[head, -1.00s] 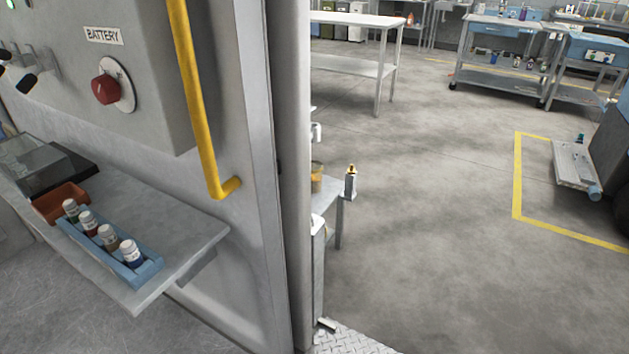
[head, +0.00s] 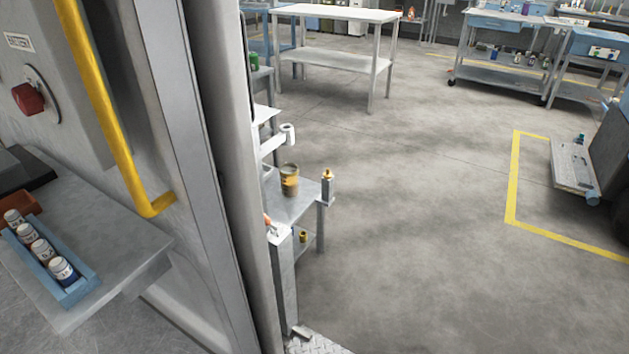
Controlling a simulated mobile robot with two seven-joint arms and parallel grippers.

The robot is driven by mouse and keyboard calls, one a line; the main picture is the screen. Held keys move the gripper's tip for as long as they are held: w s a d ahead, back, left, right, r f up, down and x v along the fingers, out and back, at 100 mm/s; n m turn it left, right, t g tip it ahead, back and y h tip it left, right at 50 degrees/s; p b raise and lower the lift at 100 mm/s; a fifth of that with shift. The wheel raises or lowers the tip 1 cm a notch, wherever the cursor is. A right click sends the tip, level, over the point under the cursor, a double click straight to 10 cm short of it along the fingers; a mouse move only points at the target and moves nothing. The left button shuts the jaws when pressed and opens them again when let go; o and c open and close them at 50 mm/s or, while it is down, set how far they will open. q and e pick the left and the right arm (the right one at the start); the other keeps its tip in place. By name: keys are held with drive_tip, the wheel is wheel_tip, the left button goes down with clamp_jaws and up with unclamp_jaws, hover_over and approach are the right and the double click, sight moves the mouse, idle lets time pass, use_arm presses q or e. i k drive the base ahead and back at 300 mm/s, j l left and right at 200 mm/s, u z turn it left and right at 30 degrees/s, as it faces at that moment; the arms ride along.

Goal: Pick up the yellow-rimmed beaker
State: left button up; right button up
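I cannot make out a beaker with a yellow rim for certain. A yellow-brown cylindrical container (head: 289,181) stands upright on a small grey table (head: 300,205) beyond the edge of the near grey wall. A small yellow object (head: 303,237) sits lower down, on the shelf under that table; it is too small to identify. Part of the table is hidden by the wall edge. Neither of my grippers is in view.
The near wall with a yellow handle (head: 115,125) fills the left side. Its shelf (head: 125,262) holds a blue tray (head: 78,291) of several small bottles. A white table (head: 335,14) and blue carts stand at the back. The middle floor is open.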

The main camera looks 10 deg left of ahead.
sight(289, 172)
drive_tip(key=i+l+z, duration=0.65)
drive_tip(key=i, duration=0.4)
drive_tip(key=i+l+z, duration=0.1)
drive_tip(key=i+l, duration=0.15)
drive_tip(key=i, duration=0.3)
drive_tip(key=i+u, duration=0.35)
drive_tip(key=i, duration=0.15)
drive_tip(key=i+l+u, duration=0.1)
drive_tip(key=i+u, duration=0.75)
drive_tip(key=u, duration=0.2)
drive_tip(key=i+u, duration=0.2)
drive_tip(key=u, duration=0.15)
drive_tip(key=i+j+u, duration=0.1)
drive_tip(key=i+u, duration=0.6)
